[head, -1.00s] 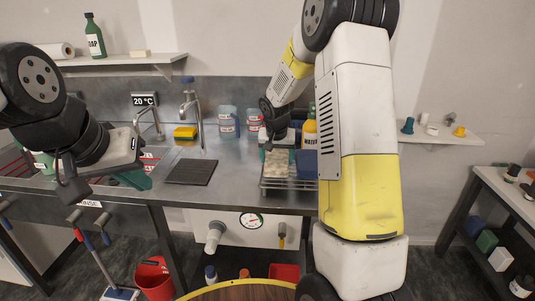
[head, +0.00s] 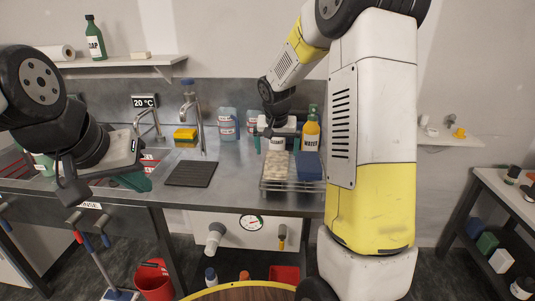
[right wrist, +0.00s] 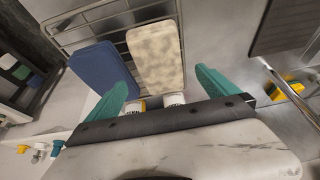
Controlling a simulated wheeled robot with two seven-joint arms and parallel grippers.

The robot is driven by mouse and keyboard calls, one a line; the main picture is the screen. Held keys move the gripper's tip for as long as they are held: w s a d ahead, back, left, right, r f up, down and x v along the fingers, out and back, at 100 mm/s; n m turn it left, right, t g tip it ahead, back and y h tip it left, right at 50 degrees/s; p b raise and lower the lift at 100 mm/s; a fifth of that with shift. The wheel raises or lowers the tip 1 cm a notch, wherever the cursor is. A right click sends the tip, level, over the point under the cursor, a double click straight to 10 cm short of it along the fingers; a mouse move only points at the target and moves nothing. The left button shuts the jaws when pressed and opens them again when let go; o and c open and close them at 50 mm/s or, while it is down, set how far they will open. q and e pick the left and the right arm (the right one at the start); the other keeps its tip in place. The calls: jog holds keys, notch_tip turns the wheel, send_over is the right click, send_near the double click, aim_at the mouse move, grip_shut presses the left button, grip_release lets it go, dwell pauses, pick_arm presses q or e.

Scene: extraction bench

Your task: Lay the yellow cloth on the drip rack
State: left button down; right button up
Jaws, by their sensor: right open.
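The yellow cloth (head: 278,168), pale cream and mottled, lies flat on the left part of the wire drip rack (head: 291,187). A folded-looking blue piece (head: 309,165) lies beside it on the right. In the right wrist view the cloth (right wrist: 156,58) rests on the rack bars (right wrist: 104,22), with the blue piece (right wrist: 103,76) to its left. My right gripper (right wrist: 162,88) is open with teal fingers apart and nothing held; the cloth lies beyond them. My left gripper (head: 132,180) hangs over the sink side at left; its finger gap is hidden.
A yellow bottle (head: 311,133) and a white-labelled container stand behind the rack. A black ribbed mat (head: 191,173) lies left of it, with bare counter between. A wall shelf (head: 440,138) is at right.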

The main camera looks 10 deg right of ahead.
jog(key=s+a+r+n+y, duration=0.1)
jog(key=s+r, duration=1.1)
jog(key=s, duration=0.3)
jog(key=s+a+n+t+y, duration=0.1)
jog(key=s+a+n+y, duration=0.1)
jog(key=s, duration=1.3)
jog(key=shift+a+r+n+t, duration=0.25)
jog(key=shift+a+n+t, duration=0.15)
jog(key=shift+a, duration=0.05)
